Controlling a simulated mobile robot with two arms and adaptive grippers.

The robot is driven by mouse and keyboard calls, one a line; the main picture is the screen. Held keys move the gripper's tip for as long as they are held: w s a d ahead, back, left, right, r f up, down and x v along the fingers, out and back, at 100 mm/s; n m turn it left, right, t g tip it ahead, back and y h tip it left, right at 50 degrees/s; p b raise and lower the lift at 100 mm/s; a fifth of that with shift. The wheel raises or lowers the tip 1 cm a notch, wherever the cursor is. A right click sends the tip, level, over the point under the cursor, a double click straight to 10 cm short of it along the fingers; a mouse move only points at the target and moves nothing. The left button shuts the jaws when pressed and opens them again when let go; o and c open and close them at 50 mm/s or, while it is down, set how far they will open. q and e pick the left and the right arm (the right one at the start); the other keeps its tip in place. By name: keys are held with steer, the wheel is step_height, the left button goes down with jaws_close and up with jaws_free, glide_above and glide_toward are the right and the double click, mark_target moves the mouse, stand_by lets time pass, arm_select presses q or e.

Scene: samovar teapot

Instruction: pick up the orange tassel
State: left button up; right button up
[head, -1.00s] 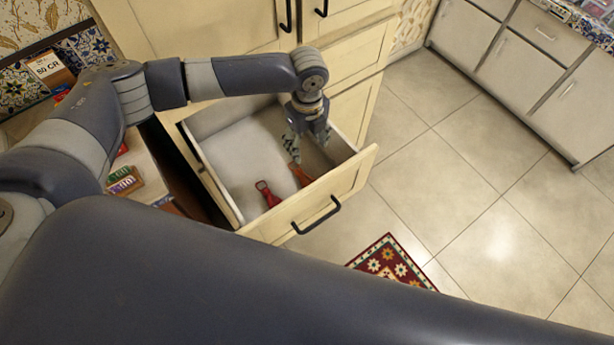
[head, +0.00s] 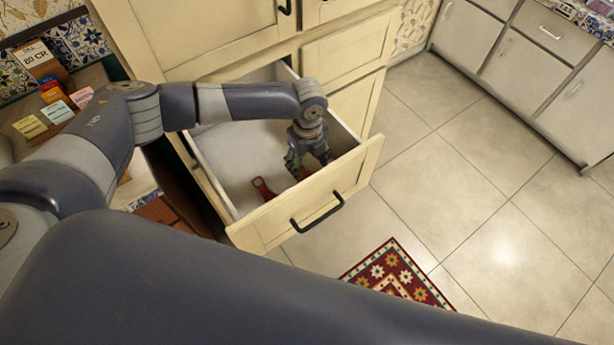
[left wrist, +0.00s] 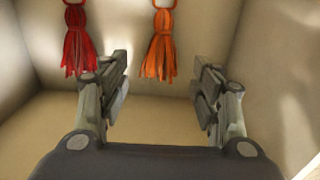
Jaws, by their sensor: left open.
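The orange tassel (left wrist: 160,50) lies on the drawer bottom in the left wrist view, loop at the top and strands toward me. My left gripper (left wrist: 160,68) is open, with one finger on each side of the tassel's strands; I cannot tell whether they touch. In the head view my left gripper (head: 309,168) points down inside the open drawer (head: 230,150), and only a small part of the orange tassel (head: 304,173) shows between its fingers. A red tassel (left wrist: 78,45) lies to the left, and it also shows in the head view (head: 263,188). My right gripper is out of view.
The drawer's front panel (head: 300,205) with a black handle stands close beside my left gripper. A patterned rug (head: 395,272) lies on the open tiled floor.

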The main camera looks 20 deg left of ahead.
mark_target(308, 176)
arm_select(q)
steer(key=shift+d+f+p, duration=0.15)
steer(key=shift+f+p, duration=0.6)
steer(key=shift+f, duration=2.55)
steer(key=shift+c, duration=0.3)
steer(key=c, duration=1)
